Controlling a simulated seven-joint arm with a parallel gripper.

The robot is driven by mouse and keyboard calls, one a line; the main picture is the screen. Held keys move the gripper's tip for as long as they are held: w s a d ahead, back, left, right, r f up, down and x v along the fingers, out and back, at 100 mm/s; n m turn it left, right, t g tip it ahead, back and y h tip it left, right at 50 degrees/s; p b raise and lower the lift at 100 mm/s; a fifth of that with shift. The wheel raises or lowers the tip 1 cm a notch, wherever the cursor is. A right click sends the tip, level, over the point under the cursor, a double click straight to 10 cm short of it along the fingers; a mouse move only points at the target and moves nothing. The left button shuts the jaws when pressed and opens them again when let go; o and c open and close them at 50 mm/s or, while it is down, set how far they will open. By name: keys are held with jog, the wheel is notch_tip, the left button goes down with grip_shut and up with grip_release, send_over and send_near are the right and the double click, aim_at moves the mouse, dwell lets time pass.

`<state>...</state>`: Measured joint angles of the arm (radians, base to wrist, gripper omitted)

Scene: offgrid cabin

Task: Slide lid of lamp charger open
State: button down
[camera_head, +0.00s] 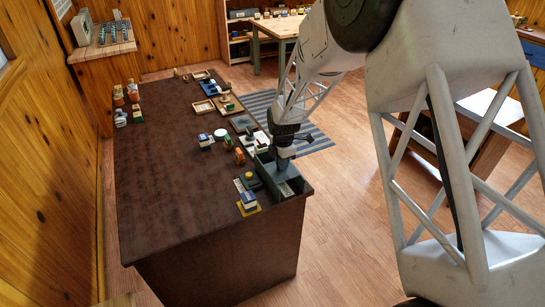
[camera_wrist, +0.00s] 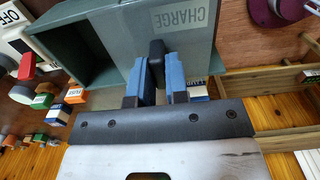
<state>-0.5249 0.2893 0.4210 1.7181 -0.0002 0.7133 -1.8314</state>
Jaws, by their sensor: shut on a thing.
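The lamp charger (camera_head: 289,188) is a grey-green box at the near right corner of the dark brown table. In the wrist view its lid (camera_wrist: 215,45) is a flat grey-green panel with a CHARGE label, upside down. A dark open space in the box (camera_wrist: 78,48) shows to the left of the lid. My gripper (camera_head: 282,167) points down over the box. In the wrist view my gripper's blue fingers (camera_wrist: 160,72) are shut on the lid's dark handle (camera_wrist: 156,48). The fingers hide part of the handle and lid.
Left of the box lies a panel with an OFF label and a red switch (camera_wrist: 26,66). A blue-and-white block on a yellow base (camera_head: 249,202) stands at the table's near edge. Small blocks and trays (camera_head: 204,107) line the right edge.

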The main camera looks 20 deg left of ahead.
jog(key=shift+s+d, duration=0.2)
dwell(0.5)
jog(key=shift+s+d, duration=0.5)
jog(key=shift+s, duration=0.05)
jog(key=shift+s+d, duration=0.1)
dwell(0.4)
jog(key=c, duration=1)
grip_release()
jog(key=shift+c, duration=0.2)
jog(key=shift+r, duration=0.1)
jog(key=shift+r, duration=2.4)
